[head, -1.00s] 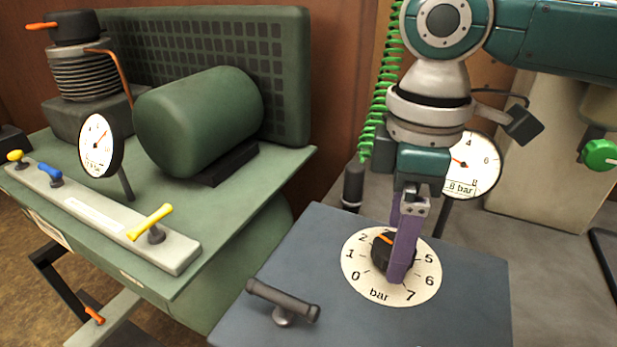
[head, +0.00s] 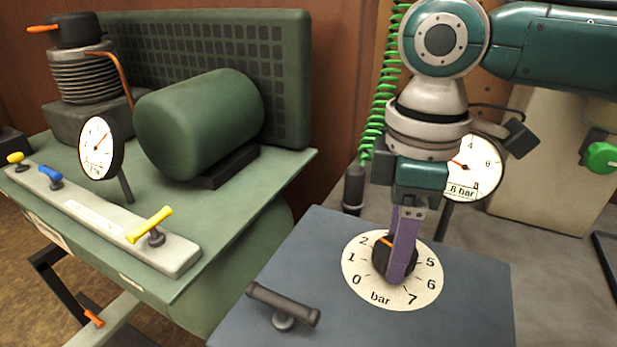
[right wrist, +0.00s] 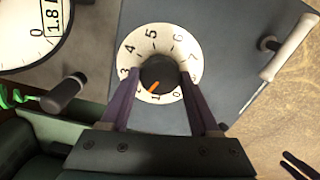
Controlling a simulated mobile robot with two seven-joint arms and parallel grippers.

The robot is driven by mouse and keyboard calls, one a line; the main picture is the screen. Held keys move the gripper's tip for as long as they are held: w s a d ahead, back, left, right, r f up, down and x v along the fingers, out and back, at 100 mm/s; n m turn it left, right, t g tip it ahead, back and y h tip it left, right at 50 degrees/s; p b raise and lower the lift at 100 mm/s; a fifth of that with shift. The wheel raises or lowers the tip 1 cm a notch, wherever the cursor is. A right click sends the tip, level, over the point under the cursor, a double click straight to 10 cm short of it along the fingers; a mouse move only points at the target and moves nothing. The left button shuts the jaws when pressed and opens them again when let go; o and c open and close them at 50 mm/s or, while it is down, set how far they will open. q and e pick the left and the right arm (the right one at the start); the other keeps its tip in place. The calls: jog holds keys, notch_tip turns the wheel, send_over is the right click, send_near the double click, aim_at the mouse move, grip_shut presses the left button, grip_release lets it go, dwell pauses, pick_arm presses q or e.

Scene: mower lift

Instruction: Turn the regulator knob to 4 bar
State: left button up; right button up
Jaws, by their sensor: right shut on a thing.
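The black regulator knob (head: 384,257) has an orange pointer mark and sits on a round white dial (head: 356,282) numbered 0 to 7 bar. My right gripper (head: 398,262) points down with purple fingers shut on the knob, one on each side. In the right wrist view, the gripper (right wrist: 156,84) straddles the knob (right wrist: 160,70), and the orange mark points between 1 and 2, near 2. The gauge (head: 480,168) behind my arm is partly covered; in the right wrist view its readout (right wrist: 51,18) shows 1.8. My left gripper is out of view.
A dark T-handle (head: 283,303) stands on the same blue-grey panel (head: 330,235), left of the dial. The green compressor bench (head: 235,200) with a gauge (head: 101,148) and coloured levers is further left. A green coiled hose (head: 385,95) hangs beside my arm.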

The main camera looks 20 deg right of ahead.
jog(key=shift+c, duration=1.2)
jog(key=shift+r+m+p, duration=0.2)
jog(key=shift+m+p, duration=0.1)
jog(key=shift+p, duration=0.5)
jog(key=m+p, duration=0.7)
jog(key=p, duration=0.2)
jog(key=shift+s+a, duration=0.1)
jog(key=m+p, duration=0.3)
jog(key=m, duration=0.1)
jog(key=shift+m, duration=0.4)
jog(key=m+p, duration=0.1)
jog(key=m, duration=0.1)
jog(key=shift+f+m, duration=0.1)
jog(key=shift+m, duration=0.2)
jog(key=shift+f+m+p, duration=0.1)
jog(key=shift+m+p, duration=0.55)
jog(key=shift+m, duration=0.55)
